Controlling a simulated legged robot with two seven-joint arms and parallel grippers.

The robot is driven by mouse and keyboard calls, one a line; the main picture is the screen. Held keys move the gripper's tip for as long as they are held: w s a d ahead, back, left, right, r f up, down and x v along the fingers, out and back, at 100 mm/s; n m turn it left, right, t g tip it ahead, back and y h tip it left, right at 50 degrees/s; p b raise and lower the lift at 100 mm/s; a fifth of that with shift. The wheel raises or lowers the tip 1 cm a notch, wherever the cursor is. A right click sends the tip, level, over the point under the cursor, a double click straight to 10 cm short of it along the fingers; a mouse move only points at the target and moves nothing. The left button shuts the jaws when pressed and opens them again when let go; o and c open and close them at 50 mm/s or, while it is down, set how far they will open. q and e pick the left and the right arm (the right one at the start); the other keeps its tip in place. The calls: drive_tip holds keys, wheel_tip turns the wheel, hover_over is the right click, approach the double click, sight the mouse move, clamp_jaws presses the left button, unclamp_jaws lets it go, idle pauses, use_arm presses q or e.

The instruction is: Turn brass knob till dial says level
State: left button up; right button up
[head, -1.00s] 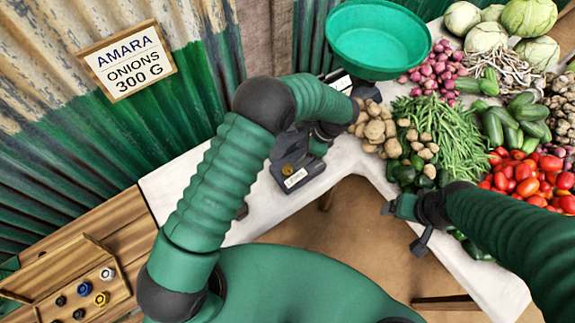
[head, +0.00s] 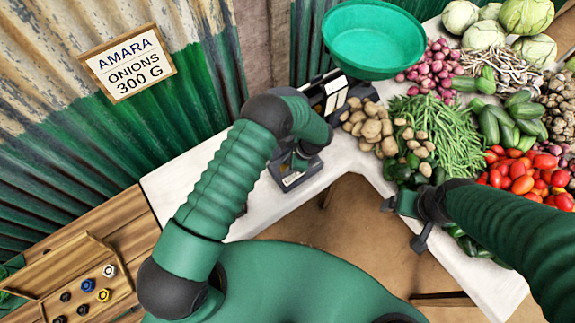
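A black and white panel (head: 325,92), perhaps the dial housing, stands below the pan, partly behind my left forearm; I cannot read any dial. My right gripper (head: 403,225) is open and empty beside the counter's inner edge.
Potatoes (head: 371,128), green beans (head: 440,135), tomatoes (head: 523,175) and other vegetables crowd the counter (head: 205,178) to the right. A wooden tray (head: 62,268) with several small knobs or weights lies lower left. A sign (head: 127,63) reading "AMARA ONIONS 300 G" hangs on the corrugated wall.

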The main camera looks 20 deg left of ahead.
use_arm(q)
drive_tip(key=shift+d, duration=0.2)
drive_tip(key=c, duration=0.5)
clamp_jaws()
drive_tip(key=shift+a, duration=0.15)
drive_tip(key=shift+f+m+b, duration=0.1)
drive_tip(key=shift+m+b, duration=0.5)
drive_tip(key=shift+t, duration=0.3)
drive_tip(key=shift+r, duration=0.2)
drive_tip(key=o, duration=1)
unclamp_jaws()
